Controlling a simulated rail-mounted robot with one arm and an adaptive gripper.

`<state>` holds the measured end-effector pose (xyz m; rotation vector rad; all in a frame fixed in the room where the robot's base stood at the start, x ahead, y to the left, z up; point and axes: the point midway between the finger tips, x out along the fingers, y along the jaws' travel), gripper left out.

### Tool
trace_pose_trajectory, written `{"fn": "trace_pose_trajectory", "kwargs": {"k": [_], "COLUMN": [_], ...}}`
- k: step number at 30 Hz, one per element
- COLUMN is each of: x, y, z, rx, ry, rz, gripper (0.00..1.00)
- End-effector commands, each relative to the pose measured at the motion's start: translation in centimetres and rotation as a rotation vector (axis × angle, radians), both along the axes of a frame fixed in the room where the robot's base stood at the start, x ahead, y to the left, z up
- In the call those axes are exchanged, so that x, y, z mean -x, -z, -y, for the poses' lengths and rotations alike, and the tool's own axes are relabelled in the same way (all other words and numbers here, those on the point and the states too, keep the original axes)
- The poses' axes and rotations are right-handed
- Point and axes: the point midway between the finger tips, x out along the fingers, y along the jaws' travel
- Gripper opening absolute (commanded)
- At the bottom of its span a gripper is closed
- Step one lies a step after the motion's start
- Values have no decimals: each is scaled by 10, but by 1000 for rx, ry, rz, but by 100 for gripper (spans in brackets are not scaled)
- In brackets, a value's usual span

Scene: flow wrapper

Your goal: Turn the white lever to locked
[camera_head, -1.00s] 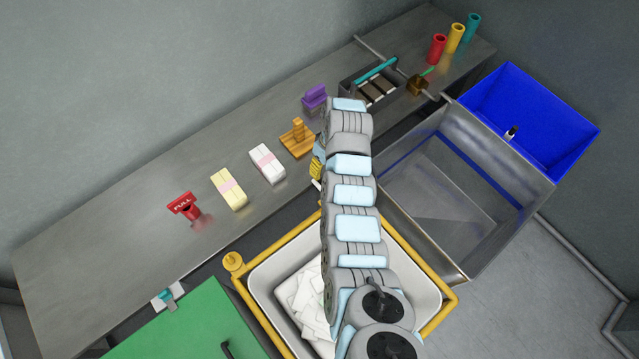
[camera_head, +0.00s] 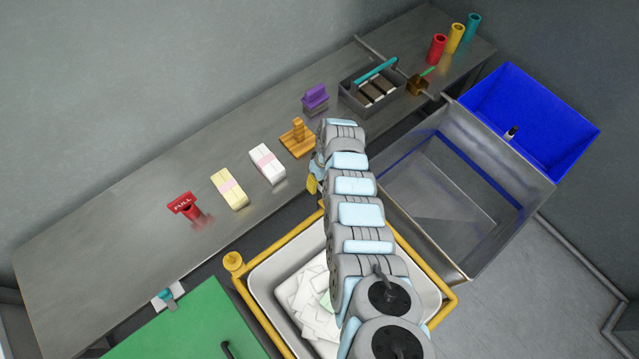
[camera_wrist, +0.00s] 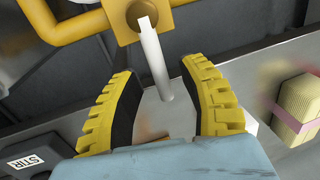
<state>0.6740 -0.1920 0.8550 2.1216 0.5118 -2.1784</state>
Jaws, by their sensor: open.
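The white lever (camera_wrist: 152,58) shows in the wrist view, rising from a gold-coloured block (camera_wrist: 125,18) at the top and pointing down and slightly right. My gripper (camera_wrist: 159,76) has two yellow, black-padded fingers spread apart. The lever's free end lies between them in the picture, with a visible gap on each side; I cannot tell its depth relative to the fingertips. In the head view only a bit of my gripper's yellow (camera_head: 312,184) shows beside my arm at the bench's front edge, and the lever is hidden. No locked marking is visible.
The steel bench (camera_head: 110,240) carries a red FULL sign (camera_head: 184,205), a yellow stack (camera_head: 229,189), a white stack (camera_head: 267,164) and a wooden-handled piece (camera_head: 298,138). A yellow-railed bin (camera_head: 262,282) stands in front. A STIR label (camera_wrist: 35,160) is at lower left in the wrist view.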

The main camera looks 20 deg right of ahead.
Motion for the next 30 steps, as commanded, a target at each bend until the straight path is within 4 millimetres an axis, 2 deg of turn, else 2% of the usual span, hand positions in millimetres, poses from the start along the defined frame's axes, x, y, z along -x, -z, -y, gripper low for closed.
{"fn": "trace_pose_trajectory", "kwargs": {"k": [12,13,17,18,30], "x": [1,1,1,1,1], "y": [3,3,3,3,4], "z": [-1,-1,-1,-1,-2], "rx": [-1,-1,-1,-1,-1], "ry": [0,0,0,0,-3], "rz": [-1,-1,-1,-1,-2], "gripper": [42,40,2,0,0]}}
